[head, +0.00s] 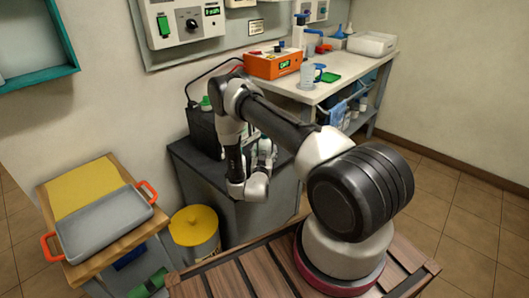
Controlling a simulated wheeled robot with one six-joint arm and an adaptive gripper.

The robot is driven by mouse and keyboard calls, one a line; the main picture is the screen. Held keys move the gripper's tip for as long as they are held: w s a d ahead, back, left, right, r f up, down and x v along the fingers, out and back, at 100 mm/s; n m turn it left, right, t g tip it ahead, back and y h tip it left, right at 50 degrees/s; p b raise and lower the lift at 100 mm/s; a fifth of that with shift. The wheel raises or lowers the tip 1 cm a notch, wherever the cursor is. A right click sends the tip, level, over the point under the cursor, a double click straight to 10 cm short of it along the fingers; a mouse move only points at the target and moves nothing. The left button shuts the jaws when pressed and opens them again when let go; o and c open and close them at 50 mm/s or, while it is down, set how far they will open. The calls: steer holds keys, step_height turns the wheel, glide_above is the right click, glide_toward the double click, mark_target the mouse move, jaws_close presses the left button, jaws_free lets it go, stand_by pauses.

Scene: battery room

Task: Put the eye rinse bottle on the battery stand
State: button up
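The battery stand (238,210) is a dark grey cabinet at the middle. A black battery (203,130) stands at the left of its top, with a small green part (206,103) above it. My arm reaches over the stand, and its wrist hangs in front of the stand's top. My gripper (264,152) seems to be just beyond the wrist; its fingers are too small and covered to tell open from shut. I cannot pick out the eye rinse bottle for certain. Small bottles (352,115) show on the workbench's lower shelf, too small to identify.
The workbench (345,75) at the back right holds an orange device (272,64), a clear jug (307,74) and a white tub (372,44). At left, a wooden cart (110,258) bears a grey tray (105,222). A yellow-lidded bin (194,228) stands by the stand.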

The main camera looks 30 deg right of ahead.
steer(key=shift+r, duration=0.15)
steer(key=v, duration=1.2)
steer(key=shift+a, duration=0.1)
